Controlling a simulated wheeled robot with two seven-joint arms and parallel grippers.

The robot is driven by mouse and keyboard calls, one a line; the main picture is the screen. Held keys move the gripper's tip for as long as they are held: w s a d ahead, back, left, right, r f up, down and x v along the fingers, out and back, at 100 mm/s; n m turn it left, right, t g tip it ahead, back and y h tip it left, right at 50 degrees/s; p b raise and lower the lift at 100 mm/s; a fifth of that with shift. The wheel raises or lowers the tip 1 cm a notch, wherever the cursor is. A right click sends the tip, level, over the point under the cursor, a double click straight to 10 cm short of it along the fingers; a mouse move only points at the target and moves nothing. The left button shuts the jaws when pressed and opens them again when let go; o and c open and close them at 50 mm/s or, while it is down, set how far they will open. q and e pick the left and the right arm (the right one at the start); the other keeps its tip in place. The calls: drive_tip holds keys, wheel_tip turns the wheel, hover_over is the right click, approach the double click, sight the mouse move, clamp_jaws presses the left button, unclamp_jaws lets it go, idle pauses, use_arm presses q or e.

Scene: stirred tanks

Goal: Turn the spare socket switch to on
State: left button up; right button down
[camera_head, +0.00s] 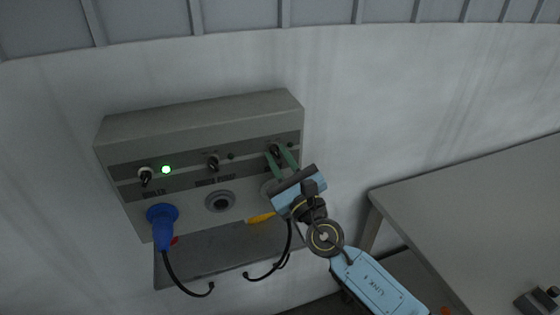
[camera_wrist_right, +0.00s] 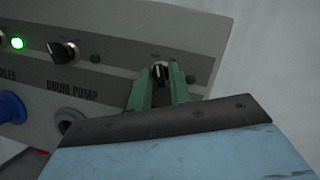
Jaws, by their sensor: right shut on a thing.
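A grey socket box (camera_head: 200,120) on the wall carries three rotary switches in a row. My right gripper (camera_head: 281,153) is at the rightmost switch (camera_head: 274,149), its two green fingers on either side of the knob. In the right wrist view the black knob (camera_wrist_right: 160,71) stands upright between the fingers (camera_wrist_right: 160,80), which are shut on it. The label and socket below this switch are largely hidden by the gripper. The lamp (camera_wrist_right: 191,79) beside it is dark. The left switch (camera_head: 146,176) and middle drum pump switch (camera_head: 213,163) are free. My left gripper is not in view.
A green lamp (camera_head: 166,170) glows beside the left switch. A blue plug (camera_head: 162,226) sits in the left socket; the middle socket (camera_head: 220,201) is empty. A yellow item (camera_head: 261,217) shows below the gripper. A grey table (camera_head: 480,200) stands at the right.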

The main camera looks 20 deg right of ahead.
drive_tip(key=m+h+b, duration=0.1)
drive_tip(key=m, duration=0.2)
drive_tip(key=shift+a+f+m+t+h+b, duration=0.1)
drive_tip(key=shift+f+m+t+h+b, duration=0.05)
drive_tip(key=shift+m+t+h+b, duration=0.2)
drive_tip(key=m+h+b, duration=0.1)
drive_tip(key=m+h, duration=0.1)
drive_tip(key=m, duration=0.2)
drive_tip(key=shift+a, duration=0.1)
drive_tip(key=m+h+b, duration=0.1)
drive_tip(key=m+h, duration=0.1)
drive_tip(key=m, duration=0.2)
drive_tip(key=shift+a+m+g+h+b, duration=0.15)
drive_tip(key=shift+m+g+h+b, duration=0.25)
drive_tip(key=shift+m+h, duration=1.15)
drive_tip(key=shift+r+m+y, duration=0.2)
drive_tip(key=shift+m+y, duration=0.2)
drive_tip(key=shift+m, duration=0.2)
drive_tip(key=c, duration=1.5)
unclamp_jaws()
